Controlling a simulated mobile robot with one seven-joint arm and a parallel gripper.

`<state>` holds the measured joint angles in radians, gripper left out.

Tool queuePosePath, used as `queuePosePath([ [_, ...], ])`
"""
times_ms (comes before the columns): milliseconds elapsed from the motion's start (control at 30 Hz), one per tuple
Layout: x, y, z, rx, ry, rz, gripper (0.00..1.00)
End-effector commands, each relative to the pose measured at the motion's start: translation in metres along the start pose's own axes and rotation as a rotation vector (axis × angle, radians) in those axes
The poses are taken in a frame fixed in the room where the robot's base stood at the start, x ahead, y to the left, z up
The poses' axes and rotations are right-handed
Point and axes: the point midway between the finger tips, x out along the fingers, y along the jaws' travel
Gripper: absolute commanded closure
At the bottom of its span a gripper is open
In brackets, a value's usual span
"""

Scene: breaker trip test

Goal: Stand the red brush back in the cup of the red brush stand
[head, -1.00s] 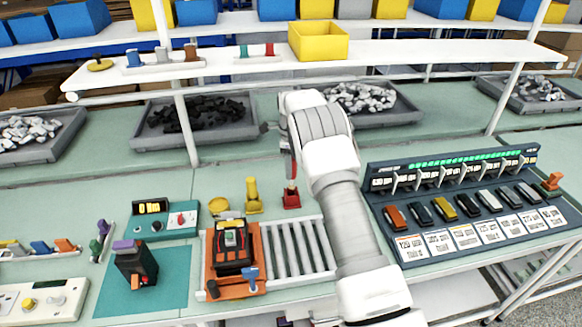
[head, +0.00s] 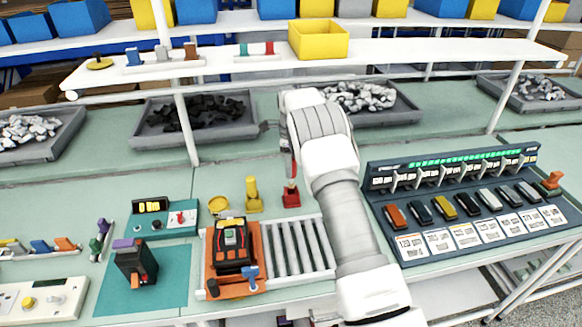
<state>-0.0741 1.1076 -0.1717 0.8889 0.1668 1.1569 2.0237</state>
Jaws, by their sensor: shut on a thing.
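The red brush stand (head: 291,200) is a small red block on the green bench, just behind the right end of the grey roller tray. My gripper (head: 288,168) points down directly above the stand, largely hidden by my own white and grey arm. It is shut on the red brush (head: 290,183), of which only a small part shows, close over the stand's cup. I cannot tell whether the brush's lower end is inside the cup or just above it.
A yellow stand with a yellow brush (head: 253,195) stands just left of the red stand. An orange fixture (head: 213,278) with a black breaker is in front. A dark breaker panel (head: 455,200) lies to the right. A white shelf (head: 400,52) spans behind.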

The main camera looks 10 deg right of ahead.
Motion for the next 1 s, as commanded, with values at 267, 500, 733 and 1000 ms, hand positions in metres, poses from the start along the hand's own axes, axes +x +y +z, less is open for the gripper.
queuePosePath([
  [267,0.0,0.0,0.0,0.0,0.0,-0.001,1.0],
  [500,0.0,0.0,0.0,0.0,0.0,0.0,1.0],
  [733,0.004,0.0,0.0,0.0,0.0,0.0,1.0],
  [1000,0.01,0.0,0.0,0.0,0.0,0.0,1.0],
])
